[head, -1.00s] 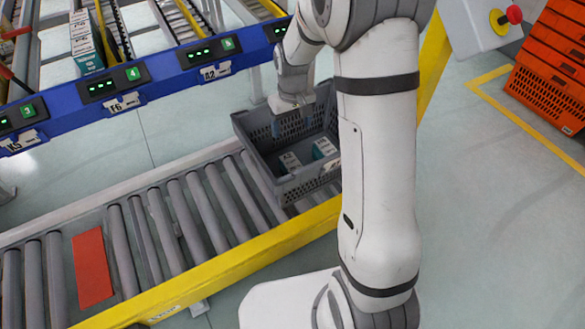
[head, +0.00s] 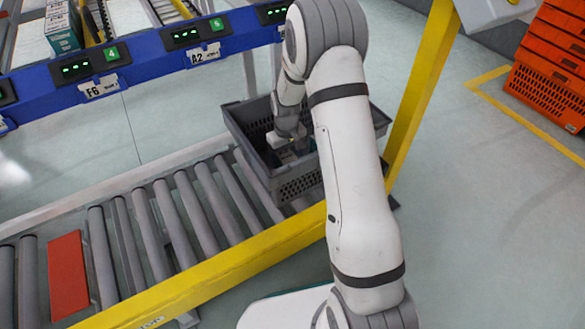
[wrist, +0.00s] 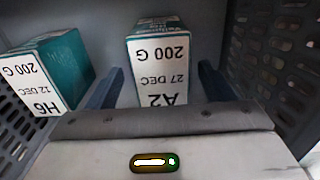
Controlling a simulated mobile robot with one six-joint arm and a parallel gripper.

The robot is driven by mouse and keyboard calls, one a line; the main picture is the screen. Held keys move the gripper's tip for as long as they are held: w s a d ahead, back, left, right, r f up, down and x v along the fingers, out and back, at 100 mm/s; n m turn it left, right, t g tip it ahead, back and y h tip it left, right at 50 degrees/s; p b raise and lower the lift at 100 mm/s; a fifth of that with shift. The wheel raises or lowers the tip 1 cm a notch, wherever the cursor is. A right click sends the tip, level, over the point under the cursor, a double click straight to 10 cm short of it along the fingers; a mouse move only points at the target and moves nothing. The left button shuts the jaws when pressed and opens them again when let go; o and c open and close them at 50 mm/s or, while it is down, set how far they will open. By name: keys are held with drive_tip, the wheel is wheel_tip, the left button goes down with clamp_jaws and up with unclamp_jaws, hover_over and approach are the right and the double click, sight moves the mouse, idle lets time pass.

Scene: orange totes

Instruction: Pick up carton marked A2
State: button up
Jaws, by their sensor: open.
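The carton marked A2 (wrist: 160,70) is teal with a white label reading A2, 27 DEC, 200 G, upside down in the wrist view. It lies in the grey tote (head: 245,125) on the roller conveyor. My gripper (wrist: 160,88) is open, with one blue finger on each side of the A2 carton. In the head view my gripper (head: 290,148) is down inside the tote, and my arm hides much of the tote's inside. A second teal carton marked H6 (wrist: 50,72) lies to the left, beside the left finger.
The tote's perforated walls (wrist: 272,60) stand close on both sides. A blue rack beam (head: 150,55) with lit displays runs behind the conveyor. A red plate (head: 68,275) lies on the rollers at left. Orange totes (head: 550,70) are stacked at right.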

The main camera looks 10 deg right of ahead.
drive_tip(key=shift+f, duration=0.45)
drive_tip(key=shift+r, duration=0.1)
drive_tip(key=shift+c, duration=0.4)
drive_tip(key=c, duration=1.1)
drive_tip(key=shift+r, duration=0.1)
